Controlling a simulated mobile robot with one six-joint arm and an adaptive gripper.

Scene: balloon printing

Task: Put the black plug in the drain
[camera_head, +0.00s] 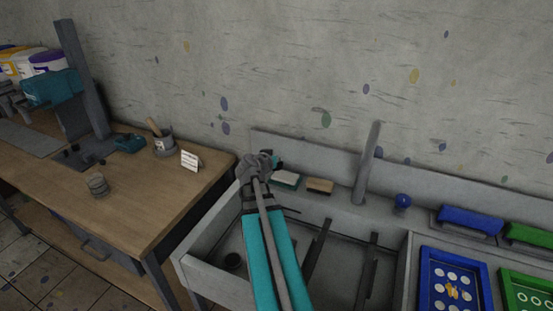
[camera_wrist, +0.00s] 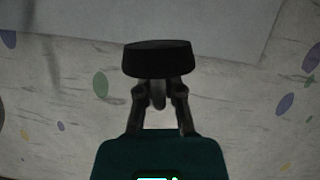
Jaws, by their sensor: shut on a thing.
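The black plug (camera_wrist: 158,60), a dark round disc, is held in the fingertips of my gripper (camera_wrist: 159,85) in the wrist view. The fingers are shut on its near side, and the wall is behind it. In the head view my grey wrist is above the back edge of the grey sink (camera_head: 212,278). My gripper and the plug are mostly hidden behind the wrist there. A dark round spot, which looks like the drain (camera_head: 232,261), is on the sink floor at the left. It is left of my forearm and well below my gripper.
A grey post (camera_head: 367,165) rises from the sink's back ledge. A sponge-like block (camera_head: 320,186) and a blue knob (camera_head: 403,201) are on the ledge. Dark bars (camera_head: 317,252) stand in the sink. Blue (camera_head: 481,284) and green trays are right. A wooden table (camera_head: 135,195) is left.

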